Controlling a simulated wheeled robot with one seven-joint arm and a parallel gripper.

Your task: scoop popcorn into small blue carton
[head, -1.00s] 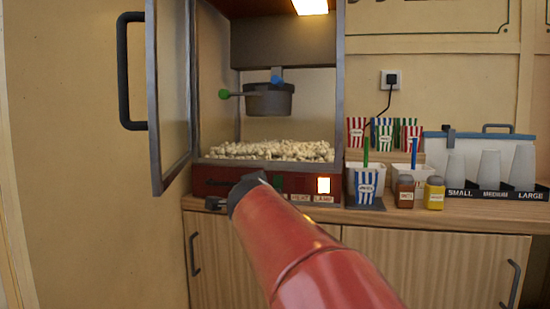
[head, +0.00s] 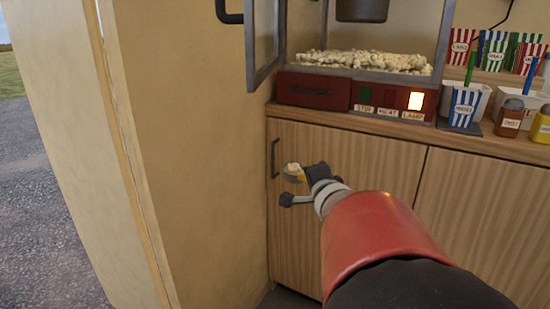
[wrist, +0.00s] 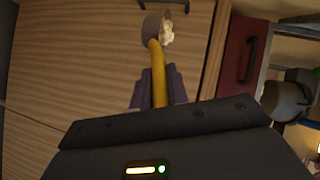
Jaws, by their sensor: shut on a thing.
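My gripper (head: 306,186) is shut on the yellow handle of a scoop (head: 293,173), in front of the cabinet door and below counter height. In the wrist view, the scoop's yellow handle (wrist: 158,75) runs between the fingers, and some popcorn (wrist: 167,30) shows at its grey bowl. A blue-and-white striped carton (head: 463,108) stands upright on a dark pad on the counter, right of the popcorn machine (head: 325,92). A bed of popcorn (head: 372,61) lies inside the machine. The carton's inside is hidden.
The machine's glass door (head: 263,42) stands open to the left. A white tub (head: 480,95) with a green-handled tool is behind the carton. Brown (head: 509,118) and yellow (head: 541,125) shakers stand to the right. Striped cartons (head: 495,50) stand behind. The counter edge (head: 350,121) is above my gripper.

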